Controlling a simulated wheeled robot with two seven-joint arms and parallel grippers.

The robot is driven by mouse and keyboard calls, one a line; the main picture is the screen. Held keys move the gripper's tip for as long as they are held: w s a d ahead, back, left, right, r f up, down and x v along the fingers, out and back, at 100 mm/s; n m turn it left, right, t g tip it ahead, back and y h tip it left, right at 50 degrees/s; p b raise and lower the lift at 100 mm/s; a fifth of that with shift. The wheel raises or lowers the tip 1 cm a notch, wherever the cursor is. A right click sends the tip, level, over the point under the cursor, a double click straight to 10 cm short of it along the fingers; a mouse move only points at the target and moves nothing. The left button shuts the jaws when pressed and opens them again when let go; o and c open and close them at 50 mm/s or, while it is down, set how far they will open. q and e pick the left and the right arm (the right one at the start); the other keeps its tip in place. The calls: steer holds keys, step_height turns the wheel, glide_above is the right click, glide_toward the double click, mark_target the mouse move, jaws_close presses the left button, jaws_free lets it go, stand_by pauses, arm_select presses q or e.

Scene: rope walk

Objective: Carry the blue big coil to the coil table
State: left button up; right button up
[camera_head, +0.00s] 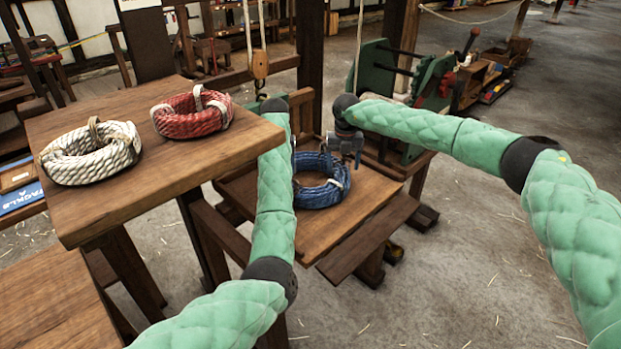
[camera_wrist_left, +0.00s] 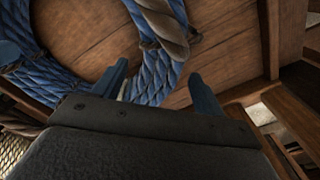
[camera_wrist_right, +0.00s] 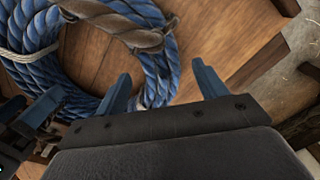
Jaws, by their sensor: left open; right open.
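The blue big coil (camera_head: 318,197) lies flat on a low wooden stand (camera_head: 368,200), with pale and brown ties around it. My right gripper (camera_head: 348,150) is just above the coil's far right edge. In the right wrist view its fingers (camera_wrist_right: 163,84) are open, with the blue rope (camera_wrist_right: 165,62) between them. My left arm hides the left gripper in the head view. In the left wrist view its fingers (camera_wrist_left: 160,86) are open, with the blue rope (camera_wrist_left: 155,72) between them. A higher wooden table (camera_head: 140,180) at left bears a white coil (camera_head: 80,160) and a red coil (camera_head: 185,120).
A wooden post (camera_head: 310,60) stands behind the stand. A wooden pulley block (camera_head: 259,66) hangs on ropes above my left arm. Green machinery (camera_head: 430,85) stands behind right. Straw-strewn floor (camera_head: 440,260) is open at the right.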

mark_target(342, 170)
arm_select(q)
steer(key=shift+f, duration=2.6)
arm_select(e)
steer(key=shift+f, duration=2.55)
arm_select(q)
jaws_close()
arm_select(e)
jaws_close()
arm_select(q)
steer(key=shift+r, duration=0.1)
